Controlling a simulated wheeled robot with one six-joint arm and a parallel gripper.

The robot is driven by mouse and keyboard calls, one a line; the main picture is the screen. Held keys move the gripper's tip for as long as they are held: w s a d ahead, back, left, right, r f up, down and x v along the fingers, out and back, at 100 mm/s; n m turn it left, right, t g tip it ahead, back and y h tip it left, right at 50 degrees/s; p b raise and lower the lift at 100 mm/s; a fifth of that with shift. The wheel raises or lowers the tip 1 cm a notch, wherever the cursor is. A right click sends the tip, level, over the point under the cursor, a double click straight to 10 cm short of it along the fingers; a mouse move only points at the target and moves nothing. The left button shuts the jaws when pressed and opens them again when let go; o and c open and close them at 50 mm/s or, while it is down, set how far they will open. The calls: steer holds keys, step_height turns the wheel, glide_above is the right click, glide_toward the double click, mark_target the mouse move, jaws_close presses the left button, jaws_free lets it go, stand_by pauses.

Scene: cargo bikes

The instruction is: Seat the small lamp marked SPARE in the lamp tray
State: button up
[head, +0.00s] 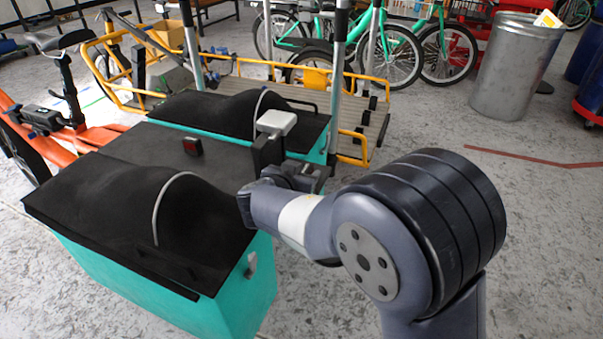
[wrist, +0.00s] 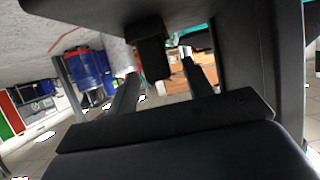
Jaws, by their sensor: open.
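A small dark lamp with a red face (head: 192,146) sits on the black lid (head: 130,150) of the teal cargo box, left of my arm. No SPARE marking is readable on it. My gripper shows in the wrist view (wrist: 160,72) with its two fingers apart. A dark block (wrist: 153,58) shows between or beyond the fingers; I cannot tell what it is or whether they touch it. In the head view my wrist is beside the box's right edge, and the fingertips are hard to make out. I cannot identify the lamp tray in either view.
A curved grey hoop (head: 160,205) rises over the near black cover. A yellow-railed wooden cargo deck (head: 345,105) stands behind. Teal bikes (head: 400,50) and a metal bin (head: 517,70) stand at the back. Open floor lies to the right.

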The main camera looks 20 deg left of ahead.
steer(key=p+v, duration=0.1)
steer(key=v, duration=0.9)
steer(key=shift+s+p, duration=0.35)
steer(key=shift+s, duration=0.05)
steer(key=shift+r, duration=0.1)
steer(key=b+x, duration=0.1)
steer(key=x, duration=1)
steer(key=shift+b, duration=0.4)
steer(key=shift+r+p, duration=0.4)
steer(key=shift+p, duration=0.05)
steer(key=shift+f, duration=0.25)
